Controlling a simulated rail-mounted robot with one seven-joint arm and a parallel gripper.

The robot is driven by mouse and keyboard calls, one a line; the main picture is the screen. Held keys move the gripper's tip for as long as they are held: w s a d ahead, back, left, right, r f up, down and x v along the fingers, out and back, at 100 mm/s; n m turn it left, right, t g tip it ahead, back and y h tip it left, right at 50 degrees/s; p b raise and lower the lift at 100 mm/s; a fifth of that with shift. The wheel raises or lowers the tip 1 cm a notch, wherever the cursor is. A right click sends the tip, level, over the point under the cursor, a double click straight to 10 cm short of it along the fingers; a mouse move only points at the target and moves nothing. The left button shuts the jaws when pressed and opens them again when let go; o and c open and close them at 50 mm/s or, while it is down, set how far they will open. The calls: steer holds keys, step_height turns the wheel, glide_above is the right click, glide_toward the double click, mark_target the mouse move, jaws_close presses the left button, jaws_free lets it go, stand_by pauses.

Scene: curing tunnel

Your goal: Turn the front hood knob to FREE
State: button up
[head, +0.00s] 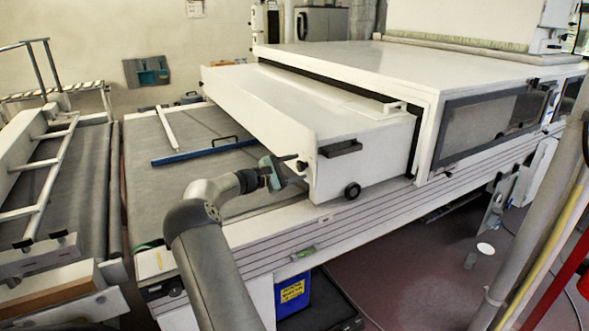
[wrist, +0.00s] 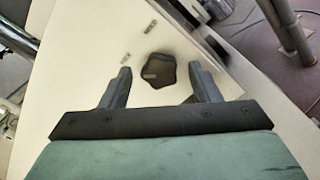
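The front hood knob (wrist: 159,70) is a dark, lobed knob on a white panel in the wrist view. A small light mark on it lies toward its left side. Two small labels, one left of it (wrist: 125,58) and one above it (wrist: 152,27), are too small to read. My gripper (wrist: 161,76) is open, with one finger on each side of the knob in the picture; I see no contact, and depth is unclear. In the head view my gripper (head: 288,168) is close to the near corner of the white hood (head: 345,128). A dark knob (head: 302,166) shows there.
The hood's end face carries a black handle (head: 340,148) and a round black part (head: 352,191). A grey belt (head: 185,185) with a blue bar (head: 195,151) lies left of the hood. A pole (head: 545,210) stands at the right.

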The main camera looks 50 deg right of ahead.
steer(key=shift+a, duration=0.1)
steer(key=b+v, duration=0.3)
steer(key=v, duration=1.4)
steer(key=shift+a, duration=0.15)
